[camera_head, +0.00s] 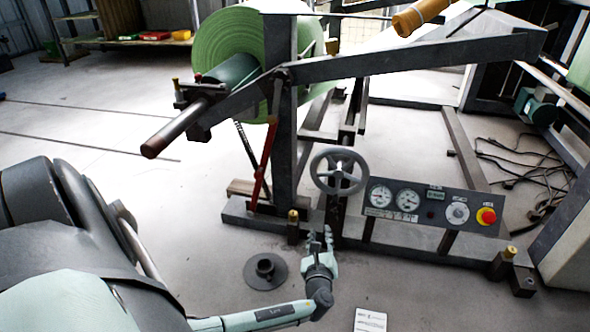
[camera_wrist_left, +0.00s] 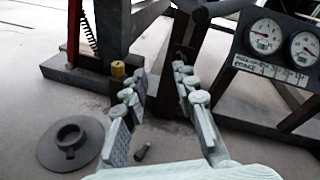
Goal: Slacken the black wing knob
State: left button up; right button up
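I cannot clearly make out a black wing knob in either view. A dark clamp (camera_head: 195,90) with a brass-coloured top sits on the roll's shaft (camera_head: 185,125), but it is too small to tell whether a wing knob is there. My left gripper (camera_head: 320,236) is low in front of the machine, below the grey handwheel (camera_head: 340,172). In the left wrist view its two fingers (camera_wrist_left: 160,85) are spread apart with nothing between them, pointing at the machine's foot. My right gripper is not in view.
The machine's dark base beam (camera_head: 400,235) and gauge panel (camera_head: 430,205) lie beyond and right of the left gripper. A dark flanged disc (camera_head: 265,271) lies on the floor to its left. A green roll (camera_head: 230,45) hangs above. A white label sheet (camera_head: 370,320) is at the front.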

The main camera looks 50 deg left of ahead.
pick_arm(q)
jog(key=s+d+r+n+g+h+p, duration=0.2)
jog(key=s+d+r+n+g+p, duration=0.1)
jog(key=s+n+p, duration=0.3)
jog(key=s+d+r+n+g+h+p, duration=0.2)
jog(key=s+n+p, duration=0.4)
jog(key=s+n, duration=0.3)
jog(key=s+d+r+g, duration=0.1)
jog(key=g, duration=0.1)
jog(key=shift+s+d+r+n+g+h, duration=0.3)
jog(key=shift+r, duration=0.1)
